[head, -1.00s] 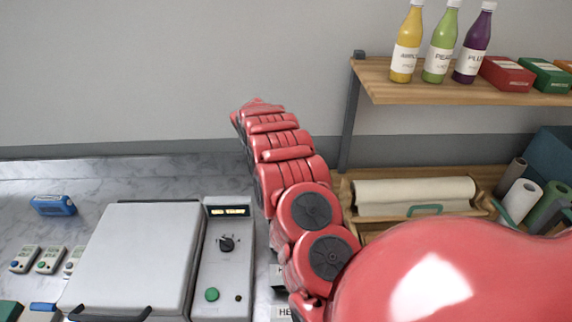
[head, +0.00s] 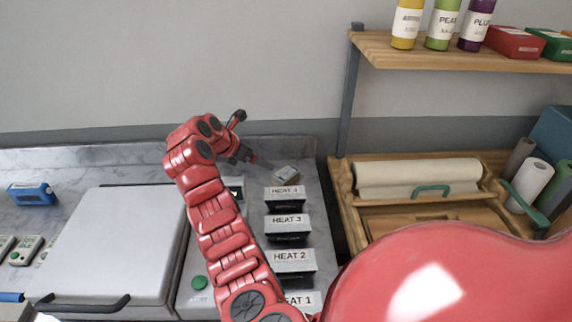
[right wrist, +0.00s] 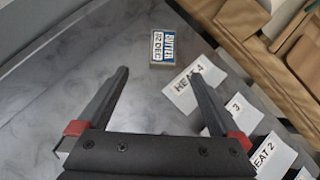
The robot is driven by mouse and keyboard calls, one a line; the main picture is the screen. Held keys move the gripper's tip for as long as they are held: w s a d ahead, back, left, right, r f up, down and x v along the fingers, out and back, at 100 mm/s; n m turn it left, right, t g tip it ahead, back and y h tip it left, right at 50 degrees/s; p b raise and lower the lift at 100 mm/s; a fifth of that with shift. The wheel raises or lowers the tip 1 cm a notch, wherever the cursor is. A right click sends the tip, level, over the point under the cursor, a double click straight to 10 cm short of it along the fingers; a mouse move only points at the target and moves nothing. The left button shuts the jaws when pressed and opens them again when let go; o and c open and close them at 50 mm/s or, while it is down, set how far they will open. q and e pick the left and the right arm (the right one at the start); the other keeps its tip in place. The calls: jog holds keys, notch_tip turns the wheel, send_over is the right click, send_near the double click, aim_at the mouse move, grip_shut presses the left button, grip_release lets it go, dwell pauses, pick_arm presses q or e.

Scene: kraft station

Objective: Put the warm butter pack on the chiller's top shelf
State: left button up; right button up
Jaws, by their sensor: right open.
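The butter pack (head: 285,174) is a small block at the back of the marble counter, just behind the HEAT 4 block. In the right wrist view the pack (right wrist: 176,48) shows a blue and white label that seems to read BUTTER 12 DEG. My right gripper (head: 249,137) is open and empty, to the left of the pack in the head view. In the right wrist view the pack lies beyond the open fingertips (right wrist: 157,74), apart from them. My left gripper is out of view. I cannot make out a chiller or its top shelf.
Several black blocks labelled HEAT (head: 289,227) stand in a row in front of the pack. A grey lidded machine (head: 120,240) stands left of my arm. A wooden tray with a paper roll (head: 415,176) is to the right, below a bottle shelf (head: 460,58).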

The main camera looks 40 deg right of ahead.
jog(key=a, duration=0.2)
jog(key=p, duration=0.2)
send_near(285, 173)
jog(key=x, duration=0.3)
jog(key=shift+w+d+f, duration=0.15)
jog(key=shift+f, duration=0.2)
jog(key=shift+d+f+p, duration=0.25)
jog(key=shift+d+p, duration=0.1)
jog(key=p+x, duration=0.1)
jog(key=x, duration=0.2)
jog(key=shift+s+d+f, duration=0.1)
jog(key=shift+s+d, duration=0.05)
jog(key=shift+s, duration=0.1)
jog(key=shift+w+d+f, duration=0.15)
jog(key=shift+d+f, duration=0.2)
jog(key=shift+f, duration=0.1)
jog(key=c, duration=1.6)
jog(key=shift+r, duration=0.15)
